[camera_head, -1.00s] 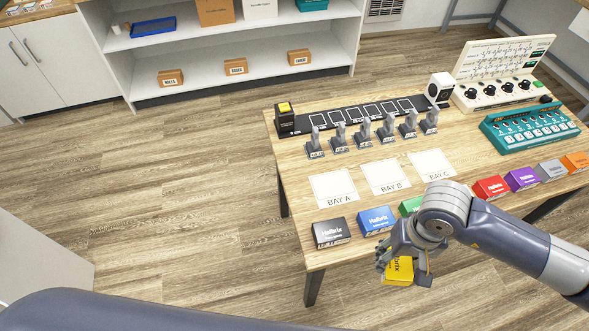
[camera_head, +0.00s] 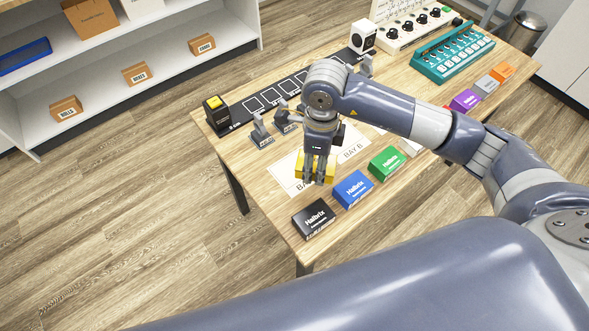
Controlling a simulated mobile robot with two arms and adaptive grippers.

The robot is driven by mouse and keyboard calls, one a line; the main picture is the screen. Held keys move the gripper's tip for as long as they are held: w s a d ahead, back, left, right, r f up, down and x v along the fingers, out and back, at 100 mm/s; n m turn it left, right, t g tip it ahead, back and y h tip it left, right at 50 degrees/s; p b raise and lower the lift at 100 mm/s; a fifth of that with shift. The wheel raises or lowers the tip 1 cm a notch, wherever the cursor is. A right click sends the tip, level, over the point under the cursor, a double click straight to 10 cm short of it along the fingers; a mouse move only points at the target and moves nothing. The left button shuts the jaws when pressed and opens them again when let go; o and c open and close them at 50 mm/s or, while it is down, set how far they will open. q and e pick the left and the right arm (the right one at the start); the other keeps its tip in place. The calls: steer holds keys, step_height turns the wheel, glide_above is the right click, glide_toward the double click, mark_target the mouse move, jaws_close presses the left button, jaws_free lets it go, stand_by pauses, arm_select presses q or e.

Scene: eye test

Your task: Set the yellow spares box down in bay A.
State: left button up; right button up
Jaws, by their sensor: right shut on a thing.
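The yellow spares box (camera_head: 329,171) is between the fingers of my right gripper (camera_head: 318,180), which is shut on it and points down. The box is over the right part of the white bay A card (camera_head: 281,171), whose label is partly covered. I cannot tell whether the box touches the card or hangs just above it. My right wrist and fingers hide much of the box. The bay B card (camera_head: 352,149) is just to the right, partly behind my arm. My left gripper is not in view.
Black (camera_head: 313,218), blue (camera_head: 353,189) and green (camera_head: 386,163) boxes stand along the table's near edge. Grey stands (camera_head: 262,132) and a black strip (camera_head: 241,116) with a yellow-topped block (camera_head: 213,103) are behind. A teal panel (camera_head: 452,53) is at far right.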

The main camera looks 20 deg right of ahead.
steer(key=m, duration=0.1)
steer(key=w+m, duration=0.1)
steer(key=shift+w+a+f+m, duration=0.1)
steer(key=shift+a+m, duration=0.1)
steer(key=shift+m, duration=0.1)
steer(key=m, duration=0.2)
steer(key=w+m+b, duration=0.1)
steer(key=m, duration=0.1)
steer(key=shift+w+a+m, duration=0.15)
steer(key=shift+w+m, duration=0.05)
steer(key=shift+m, duration=0.1)
steer(key=m, duration=0.2)
steer(key=w+m+b, duration=0.1)
steer(key=m, duration=0.1)
steer(key=shift+w+a+r, duration=0.2)
steer(key=w+a+m+b, duration=0.2)
steer(key=w+m+b, duration=0.15)
steer(key=m, duration=1.15)
step_height(320, 180, down, 8)
steer(key=shift+d+r+p, duration=0.1)
steer(key=shift+p, duration=0.9)
steer(key=shift+w+f, duration=0.1)
steer(key=shift+f, duration=0.4)
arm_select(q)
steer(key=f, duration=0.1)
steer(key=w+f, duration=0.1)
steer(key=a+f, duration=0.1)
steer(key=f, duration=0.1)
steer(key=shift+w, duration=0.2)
